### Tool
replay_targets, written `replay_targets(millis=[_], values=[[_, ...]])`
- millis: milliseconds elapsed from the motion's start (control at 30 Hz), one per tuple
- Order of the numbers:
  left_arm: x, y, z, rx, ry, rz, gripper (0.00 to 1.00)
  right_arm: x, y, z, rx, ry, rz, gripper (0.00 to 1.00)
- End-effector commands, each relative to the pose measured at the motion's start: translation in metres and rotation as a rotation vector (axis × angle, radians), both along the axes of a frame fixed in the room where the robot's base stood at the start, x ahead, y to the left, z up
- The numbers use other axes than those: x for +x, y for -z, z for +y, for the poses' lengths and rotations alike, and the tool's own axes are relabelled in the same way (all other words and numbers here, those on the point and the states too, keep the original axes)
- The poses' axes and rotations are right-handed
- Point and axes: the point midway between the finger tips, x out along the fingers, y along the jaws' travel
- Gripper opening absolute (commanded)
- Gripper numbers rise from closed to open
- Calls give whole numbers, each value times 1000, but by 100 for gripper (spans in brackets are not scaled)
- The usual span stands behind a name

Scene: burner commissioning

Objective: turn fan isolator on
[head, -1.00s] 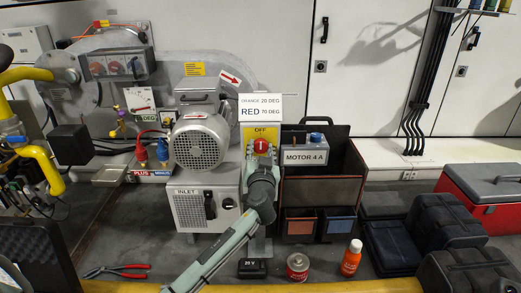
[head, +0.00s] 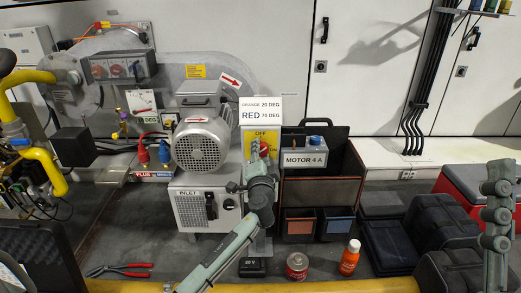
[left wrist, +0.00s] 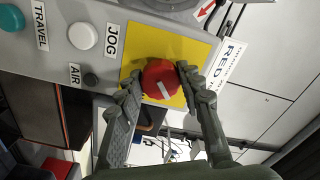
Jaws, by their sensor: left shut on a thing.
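The fan isolator is a red knob (head: 263,148) on a yellow plate (head: 265,136) marked OFF, at the centre of the head view. In the left wrist view the red knob (left wrist: 158,76) carries a white bar slanting down to the right. My left gripper (head: 252,165) reaches up to the knob from below. In the left wrist view its two fingers (left wrist: 160,92) are shut on the knob, one on each side. The gripper hides the lower part of the plate in the head view. Part of my right arm (head: 496,215) shows at the right; its fingers cannot be made out.
A white JOG button (left wrist: 82,36) and a small dark AIR button (left wrist: 91,80) lie near the plate. The motor (head: 201,146) and INLET box (head: 188,208) stand left of the knob; the MOTOR 4 A box (head: 305,158) stands right.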

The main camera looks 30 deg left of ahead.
Motion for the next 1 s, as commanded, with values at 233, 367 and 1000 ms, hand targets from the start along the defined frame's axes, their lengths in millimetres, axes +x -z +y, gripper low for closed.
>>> replay_targets(millis=[233, 367, 1000], values=[[0, -2, 0, 206, 0, 114, 8, 16, 13, 10, -52, -13, 161, 29], [0, -3, 0, 310, 0, 171, 8, 24, 24, 15, -80, -20, 251, 29], [0, -1, 0, 623, 0, 341, 8, 44, 81, 21, -206, -16, 580, 29]])
